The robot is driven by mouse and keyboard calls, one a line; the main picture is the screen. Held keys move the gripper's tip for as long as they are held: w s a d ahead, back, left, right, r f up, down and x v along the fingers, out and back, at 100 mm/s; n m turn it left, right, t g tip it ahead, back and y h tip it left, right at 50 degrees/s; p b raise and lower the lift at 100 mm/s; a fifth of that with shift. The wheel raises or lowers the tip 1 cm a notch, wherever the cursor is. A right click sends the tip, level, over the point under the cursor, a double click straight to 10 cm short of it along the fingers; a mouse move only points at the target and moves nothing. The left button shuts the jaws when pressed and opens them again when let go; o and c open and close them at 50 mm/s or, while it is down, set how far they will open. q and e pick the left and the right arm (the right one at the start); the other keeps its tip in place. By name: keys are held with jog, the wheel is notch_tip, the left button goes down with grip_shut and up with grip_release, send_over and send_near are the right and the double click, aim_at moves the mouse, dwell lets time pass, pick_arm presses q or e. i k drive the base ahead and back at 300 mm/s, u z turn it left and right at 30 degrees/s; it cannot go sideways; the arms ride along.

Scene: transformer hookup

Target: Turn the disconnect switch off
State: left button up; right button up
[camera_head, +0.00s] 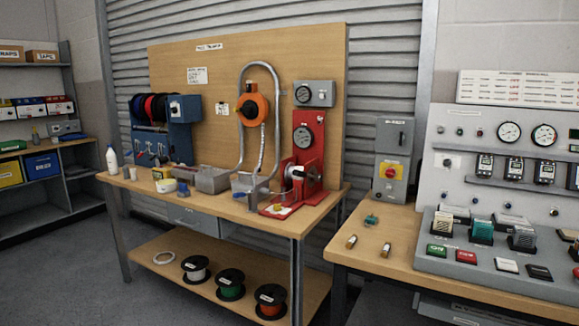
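A grey switch box (393,134) with a small label and a dark handle on its right side is at the back of the right-hand bench. Right below it is a grey box with a red rotary knob on a yellow plate (389,172). The labels are too small to read, so I cannot tell for sure which of the two is the disconnect switch. The position of the handle and of the knob is also too small to tell. Neither of my grippers shows in this view.
The right bench (396,212) holds a grey control panel (466,190) with gauges and buttons. Small fittings (371,220) lie in front of the switch boxes. A wooden workbench (228,207) with a red machine (303,160) stands to the left. Open floor (70,275) shows at the lower left.

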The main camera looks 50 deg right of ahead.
aim_at(390, 172)
jog(key=z, duration=0.15)
jog(key=i, duration=1.75)
jog(key=z, duration=1.65)
jog(key=i, duration=0.8)
jog(key=z, duration=0.7)
